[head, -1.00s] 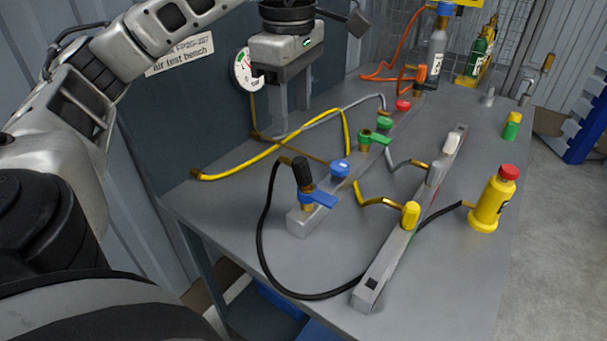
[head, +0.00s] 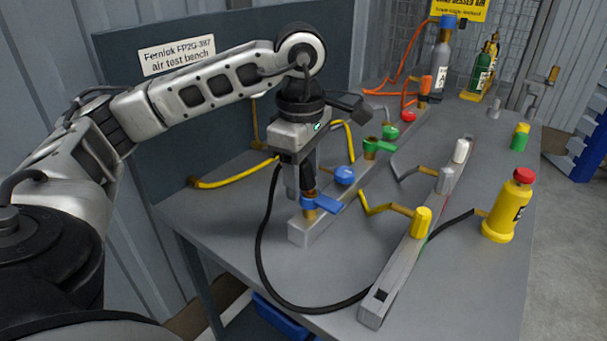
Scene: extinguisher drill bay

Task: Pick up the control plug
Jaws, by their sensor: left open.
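A black plug (head: 307,180) stands upright in the brass socket with the blue lever (head: 325,204), at the near end of the grey manifold bar (head: 300,237). A black hose (head: 262,240) runs from its top. My left gripper (head: 304,185) points down over this plug, its open fingers beside it; the gripper partly hides it, and I cannot tell whether they touch. Yellow (head: 421,222), grey (head: 445,180) and white (head: 461,150) plugs sit in the second rail (head: 395,273). No readable label says which is the control plug. My right gripper is not in view.
The black hose loops over the bench's front edge area. A yellow bottle with a red cap (head: 508,208) stands at the right. An orange plug (head: 425,88), gas cylinders (head: 481,75) and a mesh panel are at the back. The bench top (head: 225,215) at left is mostly clear.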

